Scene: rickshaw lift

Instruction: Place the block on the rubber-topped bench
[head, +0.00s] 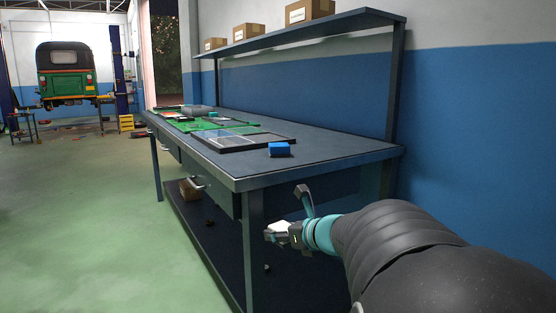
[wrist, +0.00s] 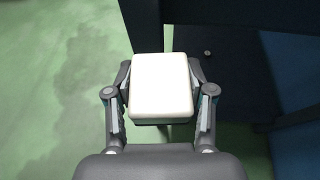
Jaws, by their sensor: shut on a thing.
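My gripper (wrist: 160,78) is shut on a cream-white block (wrist: 160,92). The block sits between the two fingers, with a darker lower edge visible. In the head view, my gripper (head: 282,233) is low, in front of the bench's near end and below the level of its top; the white block (head: 279,228) shows small at its tip. The rubber-topped bench (head: 335,148) has a dark grey top, with bare room at its near right part.
A blue block (head: 279,149) sits on the bench near its front edge. Black-framed trays (head: 241,138) and green items (head: 205,124) lie farther back. A raised shelf (head: 300,34) carries cardboard boxes (head: 309,10). A lower shelf (head: 215,235) runs under the bench. A green rickshaw (head: 66,75) stands raised far left.

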